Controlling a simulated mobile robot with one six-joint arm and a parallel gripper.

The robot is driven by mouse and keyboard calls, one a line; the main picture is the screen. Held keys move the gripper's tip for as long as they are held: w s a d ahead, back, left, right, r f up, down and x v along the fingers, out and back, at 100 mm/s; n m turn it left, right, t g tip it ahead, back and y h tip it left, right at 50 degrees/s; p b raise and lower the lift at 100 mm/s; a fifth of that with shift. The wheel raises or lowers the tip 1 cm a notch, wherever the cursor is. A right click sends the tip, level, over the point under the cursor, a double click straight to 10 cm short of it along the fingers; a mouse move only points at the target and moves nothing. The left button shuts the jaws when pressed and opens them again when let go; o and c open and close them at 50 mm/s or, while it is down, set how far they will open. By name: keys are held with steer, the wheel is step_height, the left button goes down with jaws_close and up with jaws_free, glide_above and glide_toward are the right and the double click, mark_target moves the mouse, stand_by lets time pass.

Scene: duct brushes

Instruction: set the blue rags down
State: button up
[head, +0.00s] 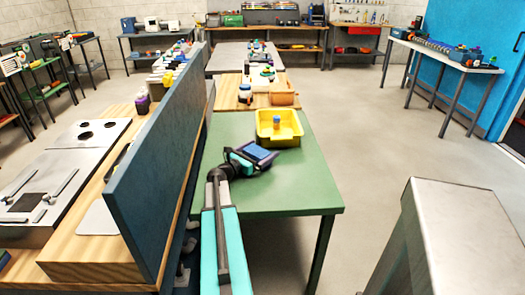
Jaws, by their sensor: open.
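The blue rags (259,151) show as a small, flat, dark blue bundle over the green table (300,190), just in front of a yellow bin (290,140). My gripper (249,157), teal and dark, reaches in from the lower left and is right at the rags. Its jaws are open, though the fingers are small and hard to make out. I cannot tell whether the rags rest fully on the tabletop or whether a finger still touches them.
The yellow bin holds a small blue and orange item (277,122). A tall dark blue divider panel (160,165) stands along the table's left. An orange container (283,98) sits beyond the bin. The table's right front is bare. A grey metal box (455,240) stands at lower right.

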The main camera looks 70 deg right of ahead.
mark_target(251, 156)
steer(key=shift+b+v, duration=0.4)
steer(key=shift+v, duration=2.75)
steer(key=shift+r, duration=0.1)
steer(key=c, duration=0.6)
steer(key=shift+o, duration=0.2)
steer(key=shift+r+p, duration=1.15)
steer(key=shift+p, duration=0.1)
steer(key=shift+r+p, duration=0.35)
steer(key=shift+s+f, duration=0.1)
steer(key=shift+s+a, duration=0.1)
steer(key=shift+s, duration=0.45)
